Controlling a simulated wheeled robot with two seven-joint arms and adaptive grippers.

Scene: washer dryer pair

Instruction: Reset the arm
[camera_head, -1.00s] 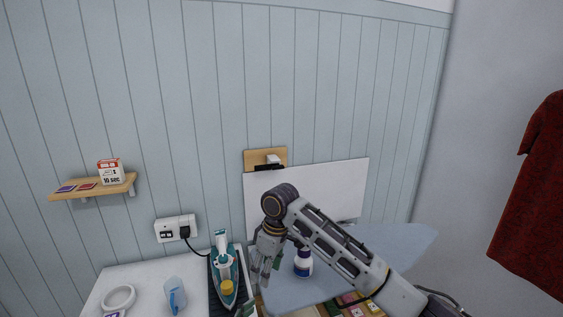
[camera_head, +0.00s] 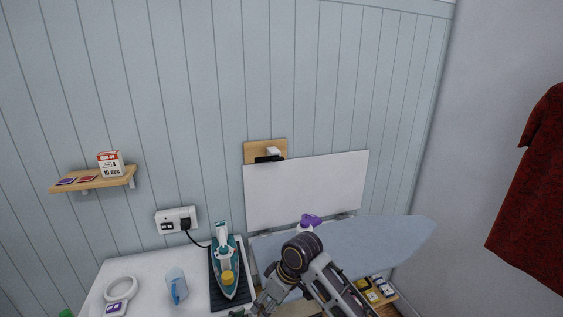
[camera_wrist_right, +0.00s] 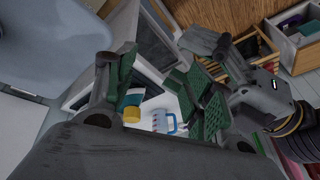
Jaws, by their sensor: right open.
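My right arm enters the head view from the bottom right. Its gripper (camera_head: 258,305) points down and left at the bottom edge, partly cut off, in front of the worktop and ironing board. In the right wrist view this gripper (camera_wrist_right: 162,92) is open, its green-padded fingers apart with nothing held between them. At the right of that view is what looks like my other gripper's grey body and dark rings (camera_wrist_right: 268,105), overlapping the near fingers. Its jaw opening is unclear. No left arm shows in the head view.
A teal iron (camera_head: 226,265) stands on a dark mat, beside a blue-handled cup (camera_head: 176,287) and white ring (camera_head: 121,288). A purple-topped bottle (camera_head: 310,221) is partly hidden behind my arm on the ironing board (camera_head: 385,240). Wooden boxes (camera_wrist_right: 290,45) show in the wrist view.

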